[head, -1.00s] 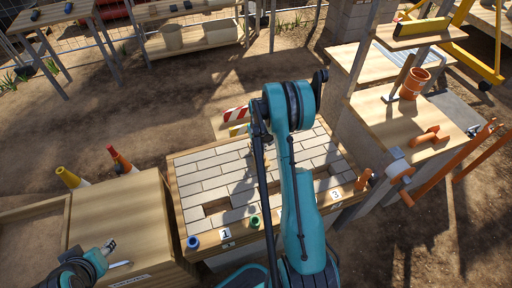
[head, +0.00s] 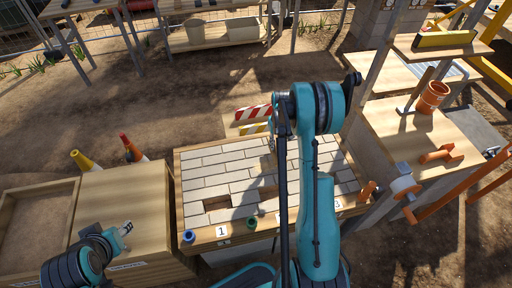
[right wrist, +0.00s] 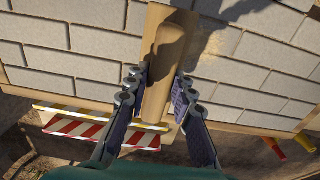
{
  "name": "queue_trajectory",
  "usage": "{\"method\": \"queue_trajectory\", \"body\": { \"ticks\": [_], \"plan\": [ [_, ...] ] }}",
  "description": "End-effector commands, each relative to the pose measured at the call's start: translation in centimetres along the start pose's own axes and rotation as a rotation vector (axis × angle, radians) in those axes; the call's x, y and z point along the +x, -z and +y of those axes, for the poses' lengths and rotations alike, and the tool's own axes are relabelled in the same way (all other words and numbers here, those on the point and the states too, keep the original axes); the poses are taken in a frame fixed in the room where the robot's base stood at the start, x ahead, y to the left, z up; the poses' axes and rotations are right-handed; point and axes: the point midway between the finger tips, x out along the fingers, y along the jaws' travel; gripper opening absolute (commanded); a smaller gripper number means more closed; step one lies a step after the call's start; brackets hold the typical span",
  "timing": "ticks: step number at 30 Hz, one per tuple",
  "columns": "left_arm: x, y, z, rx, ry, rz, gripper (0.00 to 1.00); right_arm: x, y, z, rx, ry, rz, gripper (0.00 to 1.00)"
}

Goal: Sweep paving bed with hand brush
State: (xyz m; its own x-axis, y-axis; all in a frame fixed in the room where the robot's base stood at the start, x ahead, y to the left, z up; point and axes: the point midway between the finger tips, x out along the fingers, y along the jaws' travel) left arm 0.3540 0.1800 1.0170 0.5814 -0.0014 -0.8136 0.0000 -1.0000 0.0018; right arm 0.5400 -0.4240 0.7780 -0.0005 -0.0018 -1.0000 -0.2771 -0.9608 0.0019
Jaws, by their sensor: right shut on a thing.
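The paving bed (head: 228,160) is a wood-framed box of pale blocks with dark recesses near its front, in the middle of the head view; its blocks also fill the right wrist view (right wrist: 85,62). My right gripper (right wrist: 163,88) is shut on the hand brush (right wrist: 156,85), a tan wooden piece held over the blocks. The brush's bristles are not clear, so I cannot tell whether it touches the blocks. In the head view my right arm hides most of that gripper. My left gripper (head: 124,229) is over the wooden bench at lower left, small, its jaws unclear.
A red-and-white striped barrier (head: 252,113) stands behind the bed. Cones (head: 132,148) stand behind the wooden bench (head: 125,205) at left. At right, a worktop (head: 405,135) holds an orange pipe piece (head: 432,97). Colored pegs (head: 188,237) line the bed's front rim.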

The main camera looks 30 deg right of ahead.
Motion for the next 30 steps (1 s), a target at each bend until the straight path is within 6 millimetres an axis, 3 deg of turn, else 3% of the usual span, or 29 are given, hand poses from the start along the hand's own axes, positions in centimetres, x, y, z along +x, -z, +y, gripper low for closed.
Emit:
{"method": "queue_trajectory", "body": {
  "ticks": [13, 30],
  "plan": [
    [-1.9, 1.4, 0.0, 0.0, 0.0, 0.0, 0.4, -4.2, 0.3, -0.9, -0.002, 0.0, 0.0, 0.01],
    [-2.0, 1.4, 0.0, 0.0, 0.0, 0.0, 0.4, -4.4, 0.3, -1.0, -0.003, 0.0, 0.0, 0.01]
  ]
}}
